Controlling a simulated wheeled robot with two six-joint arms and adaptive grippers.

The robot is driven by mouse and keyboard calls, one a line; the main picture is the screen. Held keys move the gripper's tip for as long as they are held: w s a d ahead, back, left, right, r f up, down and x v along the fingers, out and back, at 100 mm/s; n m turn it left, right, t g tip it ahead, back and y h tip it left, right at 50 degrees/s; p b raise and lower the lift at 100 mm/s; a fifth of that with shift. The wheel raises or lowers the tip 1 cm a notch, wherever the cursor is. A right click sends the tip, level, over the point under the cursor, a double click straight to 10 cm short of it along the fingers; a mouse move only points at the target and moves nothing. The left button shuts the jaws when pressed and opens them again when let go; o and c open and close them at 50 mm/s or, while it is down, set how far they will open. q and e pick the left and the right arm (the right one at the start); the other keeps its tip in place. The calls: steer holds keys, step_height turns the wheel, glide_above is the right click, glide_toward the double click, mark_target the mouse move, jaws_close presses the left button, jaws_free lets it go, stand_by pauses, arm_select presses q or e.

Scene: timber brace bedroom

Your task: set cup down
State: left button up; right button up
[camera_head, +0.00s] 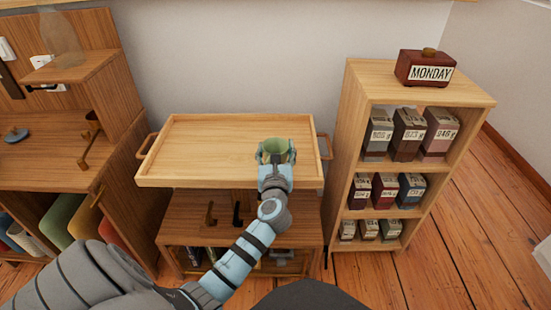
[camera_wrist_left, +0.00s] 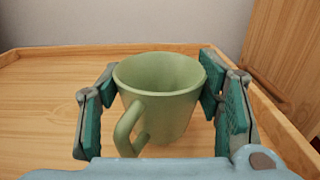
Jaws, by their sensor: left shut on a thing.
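A green cup (camera_head: 278,147) is between the fingers of my left gripper (camera_head: 273,158), over the right part of a light wooden tray (camera_head: 205,149). In the left wrist view the cup (camera_wrist_left: 158,95) is upright, with its handle toward the camera and its open top showing. The fingers of the left gripper (camera_wrist_left: 162,115) are on both sides of it, shut on it. The cup's base is near the tray surface (camera_wrist_left: 45,105); I cannot tell whether it touches. My right gripper is not in view.
The tray has raised edges and side handles, and stands on a low wooden cabinet (camera_head: 190,222). A shelf (camera_head: 350,150) with several boxes stands to the right, topped by a red MONDAY block (camera_head: 425,68). A wooden desk unit (camera_head: 50,150) is at left. The tray's left and middle are clear.

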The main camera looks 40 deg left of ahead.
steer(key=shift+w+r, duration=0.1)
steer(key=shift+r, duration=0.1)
arm_select(q)
steer(key=shift+f, duration=0.15)
steer(key=shift+f, duration=0.15)
steer(key=o, duration=1.3)
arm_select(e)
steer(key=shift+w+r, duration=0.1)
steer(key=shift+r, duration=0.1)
arm_select(q)
steer(key=p+v, duration=0.1)
steer(key=v, duration=0.1)
steer(key=p+v, duration=0.1)
steer(key=v, duration=0.4)
steer(key=shift+r+p, duration=0.3)
steer(key=shift+p, duration=0.1)
steer(key=shift+s+d, duration=0.2)
steer(key=shift+s, duration=0.05)
steer(key=shift+f, duration=0.1)
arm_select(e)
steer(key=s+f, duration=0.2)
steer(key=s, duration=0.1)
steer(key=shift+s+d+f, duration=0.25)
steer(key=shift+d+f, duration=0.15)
